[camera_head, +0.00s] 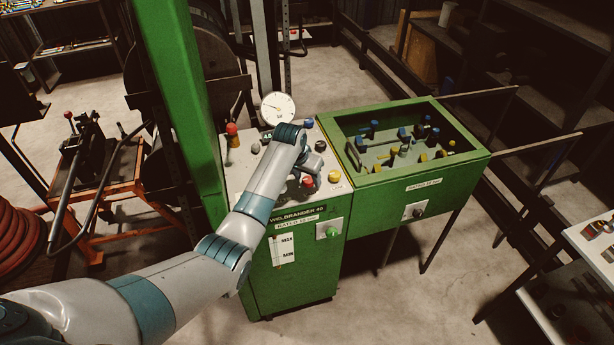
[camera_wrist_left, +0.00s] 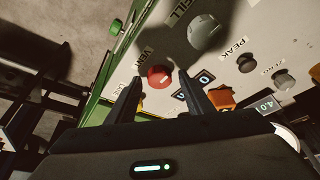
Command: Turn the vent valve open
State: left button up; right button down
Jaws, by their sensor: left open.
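The vent valve shows in the left wrist view as a round red knob (camera_wrist_left: 160,77) beside the lettering VENT on the pale panel. In the head view, a red knob (camera_head: 308,182) on the panel top sits close to my left gripper (camera_head: 309,165). In the left wrist view, my left gripper (camera_wrist_left: 160,82) is open, with the red knob showing between its two dark fingertips. I cannot tell whether the fingers touch it or stop short of it. My right gripper is not in view.
A grey FILL knob (camera_wrist_left: 205,32) and an orange knob (camera_wrist_left: 221,97) are close by. A yellow knob (camera_head: 334,176) and a pressure gauge (camera_head: 278,107) stand on the panel. A green post (camera_head: 180,90) rises at left; an open green tray (camera_head: 415,180) adjoins at right.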

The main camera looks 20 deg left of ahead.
pick_arm(q)
jog(key=c, duration=1)
